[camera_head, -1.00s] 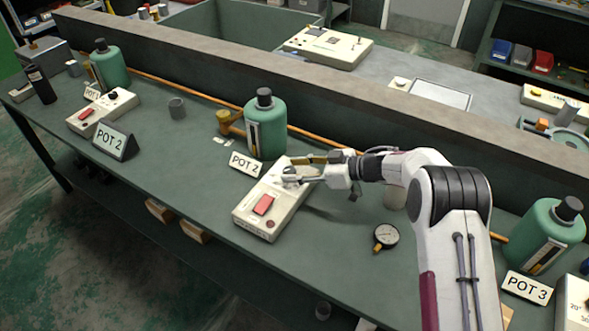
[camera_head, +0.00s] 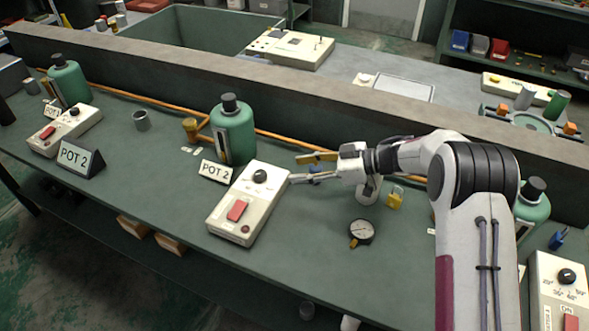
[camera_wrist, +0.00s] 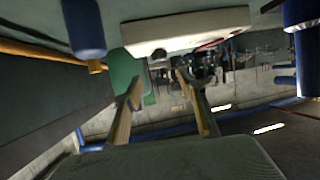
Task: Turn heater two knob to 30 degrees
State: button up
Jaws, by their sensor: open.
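A pale box (camera_wrist: 190,30) with a dark knob (camera_wrist: 160,52) shows beyond the tips.
A green bottle (camera_head: 232,130) stands behind the heater, beside an orange pipe (camera_head: 300,140). A round gauge (camera_head: 361,231) and a yellow padlock (camera_head: 395,198) lie to the right. Another heater (camera_head: 60,130) stands left and one (camera_head: 560,285) right.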

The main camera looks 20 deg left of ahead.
jog(key=shift+d, duration=0.1)
dwell(0.3)
jog(key=s+a+r+n, duration=0.1)
jog(key=s+a+r, duration=0.2)
jog(key=a, duration=0.3)
jog(key=s+a+r+n, duration=0.1)
jog(key=s+a+r, duration=0.2)
jog(key=a, duration=0.3)
jog(key=w+a+r+m+t, duration=0.8)
jog(key=a+r+t, duration=0.1)
jog(key=a, duration=0.3)
jog(key=s+d+f+m+g+h, duration=0.1)
jog(key=s+d+f+m+h, duration=0.1)
jog(key=d+f+h, duration=0.1)
jog(key=s+d+f+m+g+h, duration=0.1)
jog(key=s+d+f+m+h, duration=0.1)
jog(key=d, duration=0.4)
jog(key=s+d+f+m+g+h, duration=0.1)
jog(key=s+d+f+m+h, duration=0.2)
jog(key=f+h, duration=0.3)
jog(key=shift+d+f+m, duration=0.2)
jog(key=shift+d+m, duration=0.4)
jog(key=shift+d, duration=0.1)
